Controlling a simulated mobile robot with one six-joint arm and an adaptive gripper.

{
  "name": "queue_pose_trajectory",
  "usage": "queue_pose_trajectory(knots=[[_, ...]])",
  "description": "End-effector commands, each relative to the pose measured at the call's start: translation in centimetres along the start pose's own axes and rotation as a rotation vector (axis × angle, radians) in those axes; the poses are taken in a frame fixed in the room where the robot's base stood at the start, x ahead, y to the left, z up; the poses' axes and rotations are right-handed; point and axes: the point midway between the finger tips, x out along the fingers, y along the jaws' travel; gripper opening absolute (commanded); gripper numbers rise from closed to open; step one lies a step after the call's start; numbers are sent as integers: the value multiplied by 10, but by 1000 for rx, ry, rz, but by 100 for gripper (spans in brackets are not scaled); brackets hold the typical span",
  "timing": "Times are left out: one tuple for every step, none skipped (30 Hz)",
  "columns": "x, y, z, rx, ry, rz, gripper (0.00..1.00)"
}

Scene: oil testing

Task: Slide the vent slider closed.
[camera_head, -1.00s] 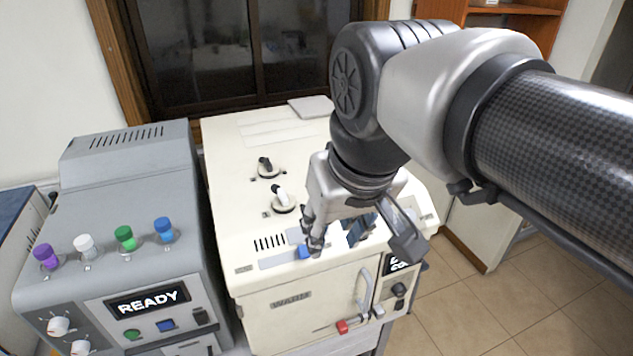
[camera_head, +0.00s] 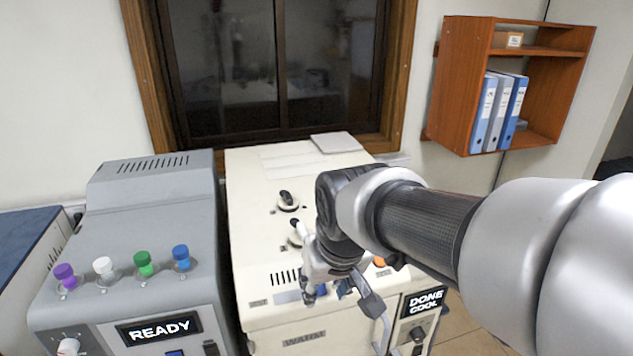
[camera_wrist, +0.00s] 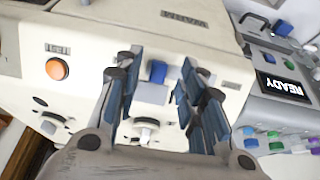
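The vent slider is a small blue knob (camera_head: 321,289) on a pale strip (camera_head: 287,297), near the front edge of the cream machine (camera_head: 262,210). It appears at the strip's right end in the head view. Dark vent slots (camera_head: 285,277) lie just behind the strip. My gripper (camera_head: 341,292) is open above the machine's front top. In the wrist view the blue knob (camera_wrist: 158,71) shows between the two spread fingers, around my gripper's centre (camera_wrist: 158,62). I cannot tell whether a finger touches it. My gripper partly covers the knob's surroundings in the head view.
Black-and-white rotary knobs (camera_head: 288,201) stand behind my gripper. The grey machine (camera_head: 150,215) with coloured knobs and a "READY" display stands close on the left.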

Motion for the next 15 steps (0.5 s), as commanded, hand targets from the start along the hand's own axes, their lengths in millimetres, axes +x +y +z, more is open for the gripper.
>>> queue_pose_trajectory(knots=[[9, 0, 1, 0, -4, 0, 37], [12, 0, 1, 0, -3, 0, 37], [16, 0, 1, 0, -3, 0, 37], [18, 0, 1, 0, -3, 0, 37], [20, 0, 1, 0, -2, 0, 37], [22, 0, 0, 0, -2, 0, 37], [23, 0, 0, 0, -1, 0, 37], [24, 0, 0, 0, -1, 0, 37], [24, 0, 0, 0, -1, 0, 37], [25, 0, 0, 0, 0, 0, 37], [25, 0, 0, 0, 0, 0, 37], [24, 0, 0, 0, 0, 0, 37], [24, 0, 0, 0, 0, 0, 37], [24, 0, 0, 0, 0, 0, 37], [24, 0, 0, 0, 0, 0, 37]])
